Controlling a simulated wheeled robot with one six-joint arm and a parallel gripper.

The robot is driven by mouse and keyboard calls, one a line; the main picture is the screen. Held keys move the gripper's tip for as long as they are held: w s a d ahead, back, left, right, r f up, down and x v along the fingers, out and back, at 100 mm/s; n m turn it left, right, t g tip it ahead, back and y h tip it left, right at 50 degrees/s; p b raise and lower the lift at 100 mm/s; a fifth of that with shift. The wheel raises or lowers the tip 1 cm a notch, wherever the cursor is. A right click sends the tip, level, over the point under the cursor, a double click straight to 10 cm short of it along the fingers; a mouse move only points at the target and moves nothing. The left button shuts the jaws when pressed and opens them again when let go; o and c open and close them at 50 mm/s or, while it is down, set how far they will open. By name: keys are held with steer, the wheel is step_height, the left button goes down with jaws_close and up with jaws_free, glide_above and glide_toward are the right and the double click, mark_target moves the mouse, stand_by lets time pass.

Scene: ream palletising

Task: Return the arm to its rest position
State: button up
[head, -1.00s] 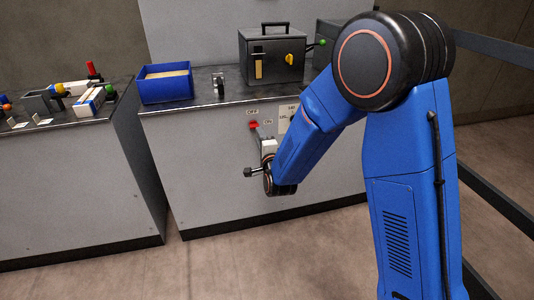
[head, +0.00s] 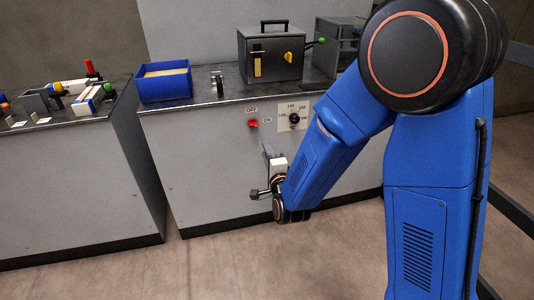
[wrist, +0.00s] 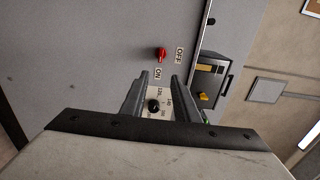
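My gripper (wrist: 158,95) is in the lower middle of the wrist view, its two fingers apart with nothing between them. In the head view my gripper (head: 268,152) is small and partly hidden by my wrist, in front of the grey cabinet front and below the red switch (head: 253,123). My blue arm is bent down from the right side of the head view. The red switch also shows in the wrist view (wrist: 161,54), between the OFF and ON labels. A black dial (head: 294,118) on a pale scale plate sits right of the switch.
On the grey cabinet (head: 215,190) stand a blue open box (head: 165,90), a dark metal box with a yellow knob (head: 272,55) and a small metal part (head: 218,80). A second cabinet (head: 70,190) with several tools stands left. The floor (head: 230,265) in front is clear.

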steer(key=s+d+r+n+g+h, duration=0.1)
steer(key=s+d+r+n+g, duration=0.25)
steer(key=d, duration=0.45)
steer(key=s+d+r+n+g+h, duration=0.1)
steer(key=s+d+r+n+g, duration=0.2)
steer(key=d, duration=0.4)
steer(key=s+d+n+g+h, duration=0.1)
steer(key=s+d+n+g, duration=0.1)
steer(key=s+d, duration=0.3)
steer(key=s+d+n+g+h, duration=0.1)
steer(key=s+d, duration=0.4)
steer(key=s, duration=0.9)
steer(key=s+d+n+g+h, duration=0.1)
steer(key=s+d+n+g, duration=0.2)
steer(key=s, duration=0.6)
steer(key=shift+s+d+r+n, duration=0.35)
steer(key=shift+d+r+n, duration=0.05)
steer(key=shift+d+n, duration=0.85)
